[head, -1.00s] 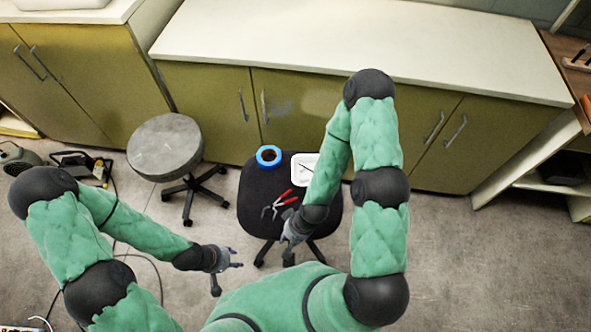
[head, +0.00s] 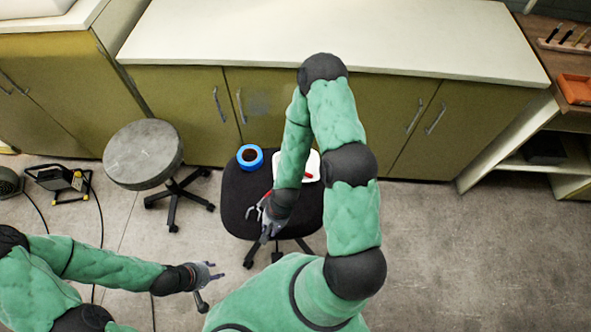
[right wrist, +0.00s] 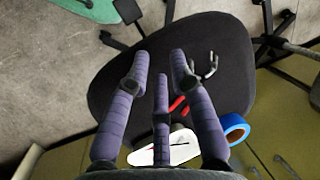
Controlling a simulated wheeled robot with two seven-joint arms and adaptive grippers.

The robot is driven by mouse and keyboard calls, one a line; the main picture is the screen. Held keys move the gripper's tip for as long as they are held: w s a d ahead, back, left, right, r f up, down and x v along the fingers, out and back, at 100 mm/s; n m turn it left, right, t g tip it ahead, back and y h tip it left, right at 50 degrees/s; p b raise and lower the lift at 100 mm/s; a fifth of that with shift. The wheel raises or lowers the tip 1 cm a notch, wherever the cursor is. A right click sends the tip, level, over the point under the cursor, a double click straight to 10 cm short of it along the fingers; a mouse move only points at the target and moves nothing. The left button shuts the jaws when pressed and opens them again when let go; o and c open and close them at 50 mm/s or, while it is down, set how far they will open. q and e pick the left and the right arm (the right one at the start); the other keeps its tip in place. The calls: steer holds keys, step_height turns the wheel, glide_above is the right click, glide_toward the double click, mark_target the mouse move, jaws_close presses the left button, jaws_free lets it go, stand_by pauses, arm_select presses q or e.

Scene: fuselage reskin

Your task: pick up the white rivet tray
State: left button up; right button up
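The white rivet tray (head: 313,163) lies on the black chair seat (head: 234,190), partly hidden behind my right forearm. It also shows in the right wrist view (right wrist: 180,156), partly covered by my fingers and wrist, with a thin dark item in it. My right gripper (head: 266,232) is over the front of the seat, on the near side of the tray. In the right wrist view its fingers (right wrist: 160,62) are spread, with nothing held between them. My left gripper (head: 214,272) is off to the left, away from the chair, its fingers apart and empty.
A blue tape roll (head: 249,157) and red-handled pliers (right wrist: 181,104) share the seat with the tray. A round grey stool (head: 143,153) stands to the left. Cabinets with a white countertop (head: 330,35) are behind the chair. Floor at right is clear.

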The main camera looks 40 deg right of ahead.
steer(key=w+d+f+m+t+b, duration=0.15)
steer(key=w+d+m, duration=0.25)
steer(key=d+m, duration=0.65)
steer(key=w+d+f+m+t+b, duration=0.1)
steer(key=w+d+m+t+b, duration=0.2)
steer(key=d+m, duration=0.8)
steer(key=w+f+n, duration=0.1)
steer(key=w+d+f+n+b, duration=0.1)
steer(key=f, duration=0.1)
steer(key=w+d+f+n, duration=0.1)
steer(key=f, duration=0.1)
steer(key=shift+w+d+f+h, duration=0.1)
steer(key=shift+d+f+h, duration=0.05)
steer(key=shift+h, duration=0.25)
steer(key=b+x, duration=0.3)
steer(key=x, duration=0.2)
jaws_close()
